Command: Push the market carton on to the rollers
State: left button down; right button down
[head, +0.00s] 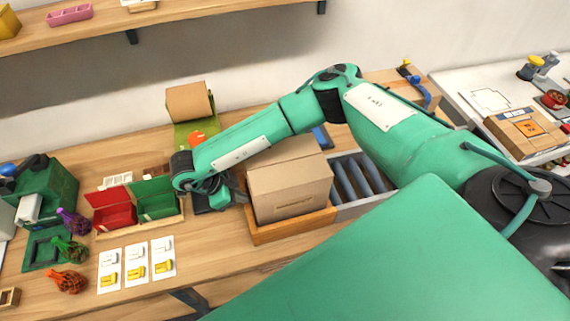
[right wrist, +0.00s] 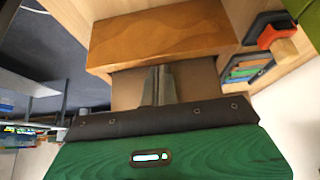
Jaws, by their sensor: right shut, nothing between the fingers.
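The market carton (head: 290,190), a closed brown cardboard box, stands upright in an orange-brown wooden tray (head: 290,232) on the bench. Grey-blue rollers (head: 361,176) lie in a pale frame just right of the tray, partly hidden by my right arm. My right gripper (head: 226,192) is shut and empty at the carton's left side; I cannot tell whether it touches. In the right wrist view its closed fingers (right wrist: 158,86) point at a brown surface close ahead. My left gripper is not in view.
Left of my gripper stand a red bin (head: 115,211) and a green bin (head: 156,202). Net bags (head: 69,281) and white cards (head: 136,262) lie farther left and in front. A cardboard box on a green stand (head: 188,102) is behind. A side table (head: 480,82) is at right.

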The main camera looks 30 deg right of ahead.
jog(key=shift+s+d+p, duration=0.15)
jog(key=shift+s+d, duration=0.25)
jog(key=shift+d, duration=1.05)
jog(key=shift+s+d+p, duration=0.15)
jog(key=shift+s+d, duration=0.3)
jog(key=shift+d, duration=0.95)
jog(key=shift+s+d+p, duration=0.15)
jog(key=shift+s+d, duration=0.25)
jog(key=shift+d, duration=1.05)
jog(key=shift+s+d+p, duration=0.15)
jog(key=shift+s+d, duration=0.55)
jog(key=shift+d, duration=1.7)
jog(key=shift+s+d+p, duration=0.15)
jog(key=shift+s+d, duration=0.55)
jog(key=shift+d, duration=1.7)
jog(key=shift+s+d+p, duration=0.15)
jog(key=shift+s+d, duration=0.55)
jog(key=shift+d, duration=1.7)
notch_tip(320, 180, up, 16)
jog(key=a+p, duration=0.1)
jog(key=p, duration=0.9)
jog(key=shift+w+a, duration=0.25)
jog(key=shift+a, duration=0.05)
